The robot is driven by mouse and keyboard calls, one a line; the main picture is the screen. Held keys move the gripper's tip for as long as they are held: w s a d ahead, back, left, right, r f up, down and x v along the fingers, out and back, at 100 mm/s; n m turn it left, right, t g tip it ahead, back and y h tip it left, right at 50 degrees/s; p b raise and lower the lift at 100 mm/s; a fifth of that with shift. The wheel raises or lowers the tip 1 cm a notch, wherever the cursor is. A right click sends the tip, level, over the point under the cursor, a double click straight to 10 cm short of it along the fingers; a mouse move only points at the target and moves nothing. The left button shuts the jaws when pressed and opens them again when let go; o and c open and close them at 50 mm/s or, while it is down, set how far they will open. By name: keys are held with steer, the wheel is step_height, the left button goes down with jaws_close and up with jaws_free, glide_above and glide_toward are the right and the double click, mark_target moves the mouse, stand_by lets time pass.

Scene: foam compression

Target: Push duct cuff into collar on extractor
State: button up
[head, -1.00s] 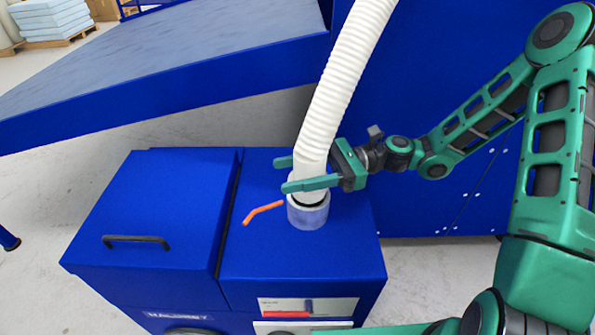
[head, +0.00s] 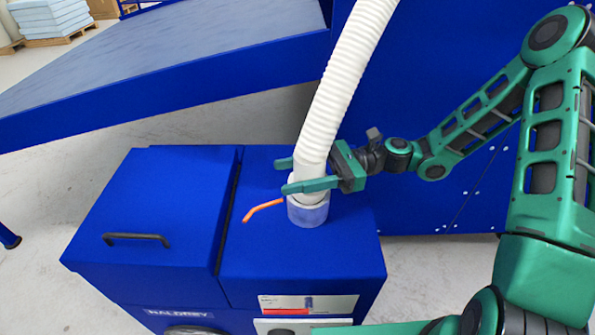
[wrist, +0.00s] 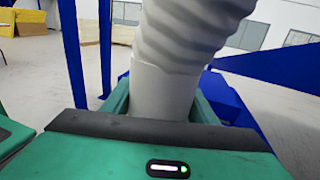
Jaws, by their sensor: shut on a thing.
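The white corrugated duct (head: 345,85) hangs down from above and ends in a smooth white cuff (head: 309,174). My gripper (head: 300,176) is shut on the cuff, with a green finger on each side of it. The cuff also fills the middle of the wrist view (wrist: 163,92). Below it, the pale grey collar (head: 308,213) stands on top of the blue extractor (head: 260,256). The cuff's lower end meets the collar's mouth and looks nearly in line with it. The near finger partly hides the joint, so I cannot tell how deep the cuff sits.
An orange lever (head: 263,210) sticks out left of the collar. A black handle (head: 136,238) is on the extractor's left section. A sloping blue table (head: 170,75) lies behind left, and a tall blue panel (head: 450,90) stands behind right.

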steer(key=shift+f, duration=1.25)
stand_by(1.1)
steer(key=o, duration=1.2)
steer(key=shift+o, duration=0.2)
